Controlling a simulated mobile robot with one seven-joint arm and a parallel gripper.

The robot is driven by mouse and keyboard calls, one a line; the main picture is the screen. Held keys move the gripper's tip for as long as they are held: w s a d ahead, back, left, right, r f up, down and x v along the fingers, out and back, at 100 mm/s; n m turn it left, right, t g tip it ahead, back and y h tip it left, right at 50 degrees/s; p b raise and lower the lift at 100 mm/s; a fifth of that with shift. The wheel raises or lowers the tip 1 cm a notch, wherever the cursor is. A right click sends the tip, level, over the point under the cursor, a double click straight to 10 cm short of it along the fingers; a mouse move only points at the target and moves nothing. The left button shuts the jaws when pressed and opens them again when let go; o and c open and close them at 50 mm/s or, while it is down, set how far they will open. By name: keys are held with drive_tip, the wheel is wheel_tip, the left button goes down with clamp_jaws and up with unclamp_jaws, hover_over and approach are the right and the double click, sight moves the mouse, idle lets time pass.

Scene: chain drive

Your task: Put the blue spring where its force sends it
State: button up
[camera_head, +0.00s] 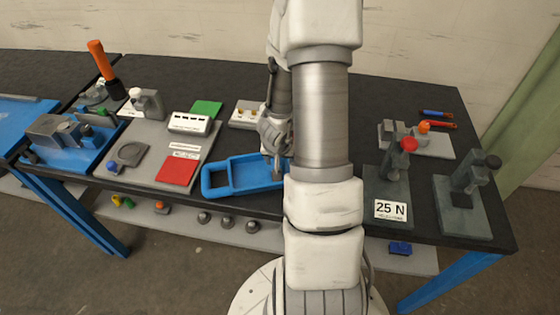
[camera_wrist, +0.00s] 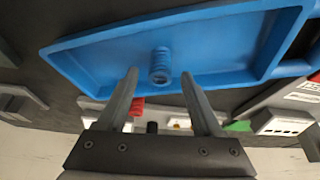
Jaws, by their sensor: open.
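The blue spring (camera_wrist: 159,66) stands upright on the floor of the blue tray (camera_wrist: 110,58) in the wrist view. In the head view my arm hides the spring, and the tray (camera_head: 216,180) lies at the table's front middle. My gripper (camera_wrist: 160,76) is open, with one fingertip on each side of the spring and nothing clamped. In the head view my gripper (camera_head: 276,158) is over the tray's right part. A grey press-like fixture (camera_head: 388,180) has a red knob and a "25 N" label. A red pad (camera_head: 177,171) and a green pad (camera_head: 206,109) lie on a grey board.
The grey board (camera_head: 120,163) also carries a white box (camera_head: 190,123) and small printed cards (camera_head: 184,151). A second dark fixture (camera_head: 466,193) stands at the right. A blue fixture (camera_head: 62,139) is at the left. A red piece (camera_wrist: 137,106) shows beyond the tray.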

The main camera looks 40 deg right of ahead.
drive_tip(key=w+a+r+n+t+y+p, duration=0.1)
drive_tip(key=a+r+n+t+y+p, duration=0.1)
drive_tip(key=a+r, duration=0.8)
drive_tip(key=a+r+n+t+y+p, duration=0.1)
drive_tip(key=a+r+n+p, duration=0.15)
drive_tip(key=a+r, duration=0.75)
drive_tip(key=s+a+r+n, duration=0.3)
drive_tip(key=s+r+n, duration=0.1)
drive_tip(key=s+r, duration=1)
drive_tip(key=shift+s+r+g+b, duration=0.15)
drive_tip(key=shift+r+g+b, duration=0.15)
drive_tip(key=shift+r, duration=0.2)
drive_tip(key=shift+n, duration=0.25)
